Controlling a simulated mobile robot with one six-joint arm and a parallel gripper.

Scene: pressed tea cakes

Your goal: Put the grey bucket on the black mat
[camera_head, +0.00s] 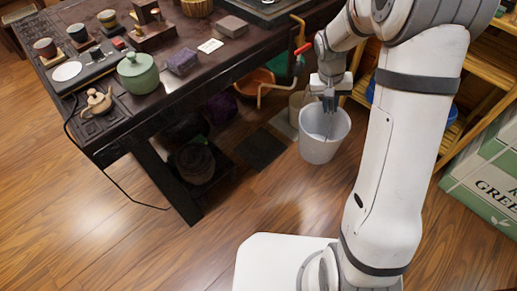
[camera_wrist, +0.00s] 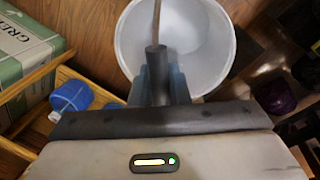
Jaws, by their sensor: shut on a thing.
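The grey bucket (camera_head: 318,152) is pale, open-topped and upright. It hangs below my gripper (camera_head: 330,100), right of the black mat. My gripper is shut on the bucket's handle. In the wrist view the jaws (camera_wrist: 160,85) close on the handle's dark grip, with the empty-looking bucket (camera_wrist: 205,65) behind it. The black mat (camera_head: 260,149) is a dark square lying flat on the wood floor by the table's edge, and its visible top is bare. The height of the bucket above the floor is hard to tell.
A dark table (camera_head: 120,125) with teaware, including a green jar (camera_head: 138,73), stands at the left. A dark round container (camera_head: 195,163) sits under it. An orange basin (camera_head: 256,80) is behind the mat. Wooden shelves and a green box (camera_head: 490,180) stand at the right. Front floor is clear.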

